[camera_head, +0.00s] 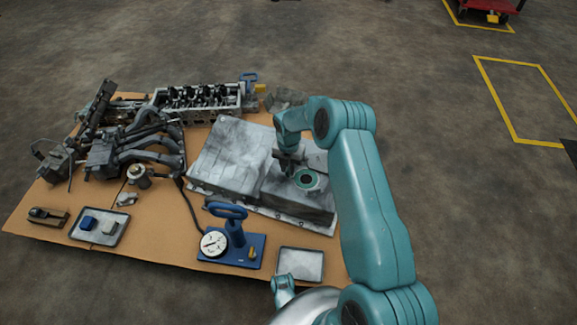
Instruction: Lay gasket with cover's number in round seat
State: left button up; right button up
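A large grey cover-like casting (228,148) lies on the brown work surface. On its right part is a small round piece with a pale rim and a dark greenish middle (308,180). I cannot tell whether this is the round seat, a gasket, or one in the other. My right gripper (291,160) reaches down just above and left of it. Its fingers are small and partly lost against the grey metal, so I cannot tell whether they are open or hold something. No number is readable. My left gripper is not in view.
A blue stand with a white dial gauge (214,242) is in front of the casting. An empty-looking tray (301,250) is at front right. A tray (77,230) with blue and grey blocks is at front left.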

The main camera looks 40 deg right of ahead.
jog(key=shift+o, duration=1)
jog(key=shift+r, duration=0.3)
pick_arm(q)
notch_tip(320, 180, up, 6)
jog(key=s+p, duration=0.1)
jog(key=p, duration=0.5)
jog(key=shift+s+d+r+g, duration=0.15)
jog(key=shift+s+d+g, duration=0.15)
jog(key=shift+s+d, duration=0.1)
pick_arm(e)
notch_tip(320, 180, up, 16)
jog(key=shift+f, duration=0.15)
